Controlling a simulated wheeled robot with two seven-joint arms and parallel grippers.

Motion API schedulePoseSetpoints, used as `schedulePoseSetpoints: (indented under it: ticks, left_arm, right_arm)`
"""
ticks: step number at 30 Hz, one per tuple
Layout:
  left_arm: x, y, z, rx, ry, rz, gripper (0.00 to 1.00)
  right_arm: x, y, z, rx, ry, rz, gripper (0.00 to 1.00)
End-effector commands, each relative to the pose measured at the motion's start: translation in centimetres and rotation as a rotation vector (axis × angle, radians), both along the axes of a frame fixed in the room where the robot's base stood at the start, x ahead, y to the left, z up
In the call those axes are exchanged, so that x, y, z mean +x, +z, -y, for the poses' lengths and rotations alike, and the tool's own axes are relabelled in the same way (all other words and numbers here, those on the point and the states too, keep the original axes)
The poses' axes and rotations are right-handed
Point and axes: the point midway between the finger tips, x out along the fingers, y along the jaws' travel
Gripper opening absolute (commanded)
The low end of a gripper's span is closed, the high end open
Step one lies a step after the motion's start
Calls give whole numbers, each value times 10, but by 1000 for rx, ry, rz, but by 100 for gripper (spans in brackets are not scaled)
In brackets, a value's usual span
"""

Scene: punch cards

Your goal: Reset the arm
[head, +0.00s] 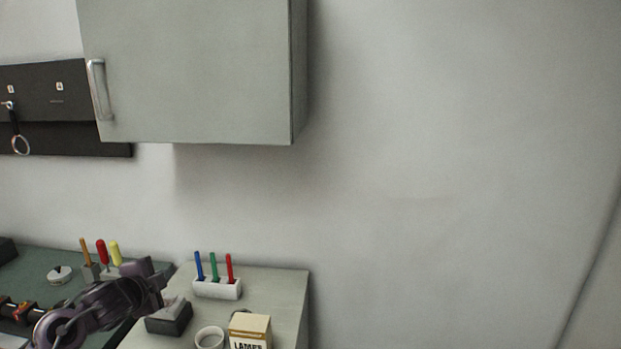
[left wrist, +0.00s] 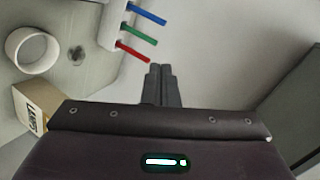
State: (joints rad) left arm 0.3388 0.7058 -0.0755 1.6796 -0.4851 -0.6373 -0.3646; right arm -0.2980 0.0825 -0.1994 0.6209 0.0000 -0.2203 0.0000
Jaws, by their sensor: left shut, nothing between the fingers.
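My left arm comes in at the lower left of the head view, and its gripper (head: 163,284) is over the gap between the two worktops. In the left wrist view the left gripper's fingers (left wrist: 161,70) are together, with nothing between them. Past the fingertips there is plain grey wall. The blue, green and red pens in their white holder (head: 217,288) stand to the right of the gripper in the head view, apart from it. My right gripper is in neither view.
A grey wall cabinet (head: 190,70) with a handle hangs above. A dark key panel (head: 60,138) is left of it. The pale worktop (head: 285,290) holds a white ring-shaped roll (head: 209,338), a lamp box (head: 250,325) and a dark block (head: 169,318). Screwdrivers (head: 101,250) stand on the green worktop.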

Motion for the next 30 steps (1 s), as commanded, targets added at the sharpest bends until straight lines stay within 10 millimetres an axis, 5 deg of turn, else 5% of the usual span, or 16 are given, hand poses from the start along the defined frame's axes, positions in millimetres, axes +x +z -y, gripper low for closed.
schedulePoseSetpoints:
  ticks: [1, 3, 9, 15, 21, 28, 30]
  left_arm:
    - [-20, -32, 28, -58, 25, -53, 0]
    - [-50, -66, 56, -139, 86, -125, 0]
    - [-158, -133, 119, -393, 315, -351, 0]
    - [-238, -153, 144, -560, 509, -520, 0]
    - [-296, -157, 157, -678, 663, -647, 0]
    - [-355, -154, 167, -787, 830, -781, 0]
    - [-351, -171, 167, -785, 840, -789, 0]
  right_arm:
    - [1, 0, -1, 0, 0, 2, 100]
    - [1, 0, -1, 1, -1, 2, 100]
    - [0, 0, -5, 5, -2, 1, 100]
    - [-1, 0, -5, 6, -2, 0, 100]
    - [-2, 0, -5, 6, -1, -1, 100]
    - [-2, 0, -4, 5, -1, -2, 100]
    - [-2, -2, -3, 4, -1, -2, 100]
